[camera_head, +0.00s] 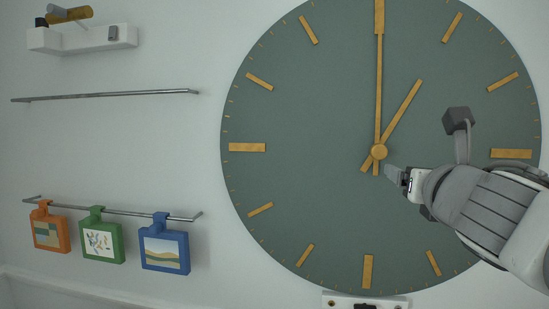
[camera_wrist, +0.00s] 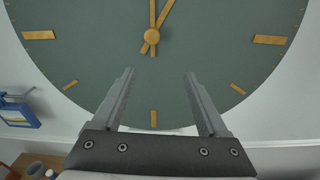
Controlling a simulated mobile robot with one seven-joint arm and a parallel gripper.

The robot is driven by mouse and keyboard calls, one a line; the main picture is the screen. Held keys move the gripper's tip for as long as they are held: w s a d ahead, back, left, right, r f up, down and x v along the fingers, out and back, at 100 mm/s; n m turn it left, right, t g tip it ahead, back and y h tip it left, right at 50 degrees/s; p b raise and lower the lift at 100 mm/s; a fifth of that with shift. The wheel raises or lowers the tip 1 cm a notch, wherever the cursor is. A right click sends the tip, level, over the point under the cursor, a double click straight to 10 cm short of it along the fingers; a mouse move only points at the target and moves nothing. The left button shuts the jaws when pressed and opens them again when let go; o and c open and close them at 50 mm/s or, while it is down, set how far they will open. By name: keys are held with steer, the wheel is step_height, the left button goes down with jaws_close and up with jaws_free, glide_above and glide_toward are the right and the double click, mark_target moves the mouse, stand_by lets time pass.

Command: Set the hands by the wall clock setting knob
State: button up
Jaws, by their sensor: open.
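The wall clock (camera_head: 300,190) has a round dark green face with gold marks and fills the right of the head view; its lower half also shows in the wrist view (camera_wrist: 90,60). The long hand (camera_head: 379,80) points straight up and the short hand (camera_head: 405,108) points up and right, near one o'clock. A round gold knob (camera_head: 378,152) sits at the centre, over the hands; it shows at the top of the wrist view (camera_wrist: 152,36). My gripper (camera_head: 390,172) is in front of the face, just right of and below the knob. Its fingers (camera_wrist: 160,72) are apart with nothing between them.
A white bracket (camera_head: 338,301) with a dark part sits below the clock. Orange (camera_head: 50,235), green (camera_head: 103,245) and blue (camera_head: 165,250) framed pictures hang from a rail at left. A bare rail (camera_head: 105,96) and a white shelf (camera_head: 75,40) are above. The wall between is clear.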

mark_target(380, 152)
steer(key=w+d+n+b, duration=0.1)
steer(key=w, duration=0.4)
steer(key=w+d+n+b, duration=0.1)
steer(key=w, duration=0.5)
steer(key=w+d+r+n, duration=0.1)
steer(key=w, duration=0.5)
steer(key=shift+w+r+t+y+b, duration=0.1)
steer(key=shift+w+t+y+b, duration=0.1)
steer(key=shift+t+y+b, duration=0.15)
jaws_close()
